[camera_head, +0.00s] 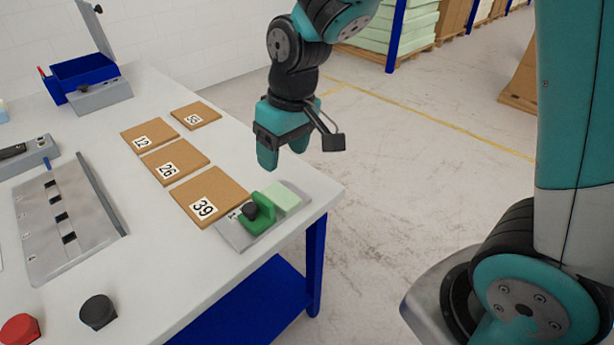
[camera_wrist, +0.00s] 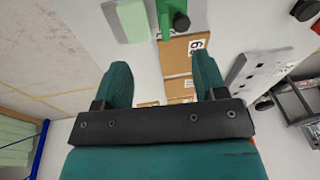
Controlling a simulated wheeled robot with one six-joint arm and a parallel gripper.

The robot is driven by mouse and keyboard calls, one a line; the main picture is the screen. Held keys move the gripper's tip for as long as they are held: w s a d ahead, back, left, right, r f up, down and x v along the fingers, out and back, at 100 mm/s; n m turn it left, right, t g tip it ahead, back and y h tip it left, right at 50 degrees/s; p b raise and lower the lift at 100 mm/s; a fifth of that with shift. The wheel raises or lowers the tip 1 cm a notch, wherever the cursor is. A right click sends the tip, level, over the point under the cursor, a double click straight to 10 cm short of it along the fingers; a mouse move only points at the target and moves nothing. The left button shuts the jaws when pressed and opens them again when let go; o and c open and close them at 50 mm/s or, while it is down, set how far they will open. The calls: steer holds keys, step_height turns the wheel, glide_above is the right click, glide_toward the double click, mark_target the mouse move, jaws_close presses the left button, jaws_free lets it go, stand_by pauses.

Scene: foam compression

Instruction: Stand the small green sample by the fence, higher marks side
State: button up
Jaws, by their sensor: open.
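The small pale green sample (camera_head: 285,197) lies on a grey plate (camera_head: 240,236) at the table's right corner, beside a darker green clamp-like piece (camera_head: 262,215) with a black knob. In the wrist view the sample (camera_wrist: 128,20) is at the top, beyond the fingers. My gripper (camera_head: 284,152) is open and empty, above and behind the sample, apart from it. Its two teal fingers (camera_wrist: 162,75) are spread in the wrist view. A metal plate (camera_head: 50,235) with dark square slots lies at left; a raised strip (camera_head: 100,192) along its right edge looks like the fence. Its marks are too small to read.
Cardboard squares numbered 39 (camera_head: 222,190), 26 (camera_head: 185,160) and 12 (camera_head: 150,130), plus a smaller one (camera_head: 196,115), lie between plate and sample. A blue open-lidded box (camera_head: 85,75) stands at the back. Black (camera_head: 97,311) and red (camera_head: 20,329) buttons are in front.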

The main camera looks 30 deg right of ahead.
steer(key=s+a+r+n+y, duration=0.1)
steer(key=s+r, duration=0.2)
steer(key=s, duration=0.6)
steer(key=s+a+r+n+g+y, duration=0.1)
steer(key=s+r, duration=0.3)
steer(key=s, duration=0.5)
steer(key=shift+a+r+n+y, duration=0.15)
steer(key=shift+a+n+y, duration=0.15)
steer(key=shift+a, duration=0.2)
steer(key=shift+s+r, duration=0.1)
